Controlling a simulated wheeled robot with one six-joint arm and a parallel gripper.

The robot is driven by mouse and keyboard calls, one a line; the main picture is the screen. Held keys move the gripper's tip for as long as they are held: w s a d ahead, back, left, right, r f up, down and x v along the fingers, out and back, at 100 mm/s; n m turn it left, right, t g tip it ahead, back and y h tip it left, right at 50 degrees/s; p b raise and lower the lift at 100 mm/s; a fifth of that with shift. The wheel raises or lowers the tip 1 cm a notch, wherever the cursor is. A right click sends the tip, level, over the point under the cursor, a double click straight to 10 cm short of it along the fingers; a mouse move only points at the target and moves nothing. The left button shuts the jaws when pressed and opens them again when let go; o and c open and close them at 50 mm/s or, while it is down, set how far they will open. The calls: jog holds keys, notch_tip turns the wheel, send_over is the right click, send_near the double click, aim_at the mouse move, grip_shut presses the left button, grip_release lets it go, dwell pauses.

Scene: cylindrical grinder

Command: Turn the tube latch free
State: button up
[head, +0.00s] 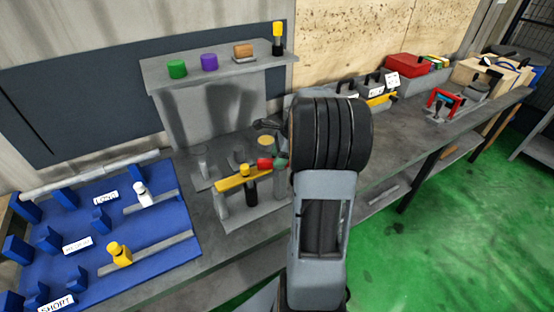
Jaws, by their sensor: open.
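My arm reaches up the middle of the head view. My gripper (268,124) is the dark shape left of the wrist, partly hidden by it; its jaws are open and no held thing shows. Below it stands a grey fixture (253,214) with a yellow bar (243,180), a yellow-topped black knob (250,188) and a red part (264,163). The gripper appears apart from these. A pale tube (90,176) lies along the back of a blue rack (160,226). I cannot tell which part is the tube latch.
The rack carries a white-knobbed slide (142,194), a yellow-knobbed slide (120,254) and labels reading LONG and SHORT. A grey shelf (215,66) with several small parts overhangs the bench behind the fixture. Boxes and a red case (408,66) fill the right bench's back.

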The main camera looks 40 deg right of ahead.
jog(key=shift+w+a+f, duration=0.15)
jog(key=shift+a+f, duration=0.05)
jog(key=shift+f, duration=0.4)
grip_shut()
